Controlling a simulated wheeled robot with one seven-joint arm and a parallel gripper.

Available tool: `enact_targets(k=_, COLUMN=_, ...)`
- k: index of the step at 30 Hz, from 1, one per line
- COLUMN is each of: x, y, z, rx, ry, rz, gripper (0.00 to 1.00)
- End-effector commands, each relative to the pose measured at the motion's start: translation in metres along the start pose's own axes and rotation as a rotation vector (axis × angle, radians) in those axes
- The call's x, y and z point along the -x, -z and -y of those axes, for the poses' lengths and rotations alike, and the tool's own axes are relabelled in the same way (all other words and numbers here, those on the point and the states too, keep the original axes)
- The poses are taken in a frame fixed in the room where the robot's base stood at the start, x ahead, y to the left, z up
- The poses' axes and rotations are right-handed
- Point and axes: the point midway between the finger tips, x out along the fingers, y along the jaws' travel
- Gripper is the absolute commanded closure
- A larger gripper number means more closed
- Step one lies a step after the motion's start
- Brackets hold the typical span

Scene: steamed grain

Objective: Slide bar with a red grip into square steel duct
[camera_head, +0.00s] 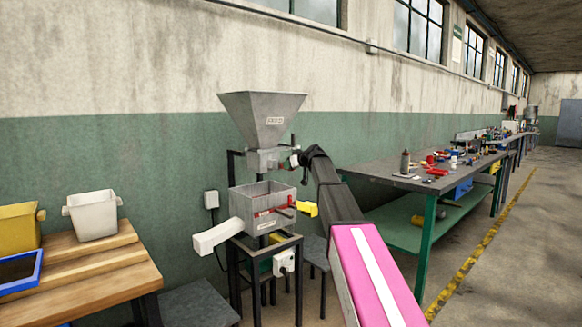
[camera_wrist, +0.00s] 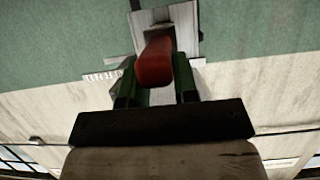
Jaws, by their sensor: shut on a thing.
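My gripper (camera_wrist: 155,78) is shut on the red grip (camera_wrist: 154,62) of the bar, which sits between its green fingers in the wrist view. Beyond the grip is a pale grey steel part (camera_wrist: 184,18), which looks like the duct. The bar's far end is hidden behind the grip, so I cannot tell how far it is inside. In the head view, the square steel duct (camera_head: 262,161) is under the grey hopper (camera_head: 262,112). My gripper (camera_head: 296,160) is at the duct's right side, small and partly hidden by my arm.
Below the duct stands an open grey box (camera_head: 250,218) with a white chute (camera_head: 217,236) and a yellow part (camera_head: 306,208). A wooden table (camera_head: 85,262) with bins is at left. A cluttered workbench (camera_head: 380,180) is at right. Floor is free farther right.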

Motion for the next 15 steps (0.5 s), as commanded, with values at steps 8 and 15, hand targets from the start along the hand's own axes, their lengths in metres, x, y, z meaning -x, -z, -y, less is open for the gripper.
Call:
enact_targets(k=8, x=-0.0045, y=0.0026, z=-0.0003, rx=-0.001, ry=-0.001, rz=-0.002, gripper=1.00)
enact_targets(k=15, x=-0.0082, y=0.0042, z=-0.0003, rx=-0.001, ry=-0.001, rz=-0.002, gripper=1.00)
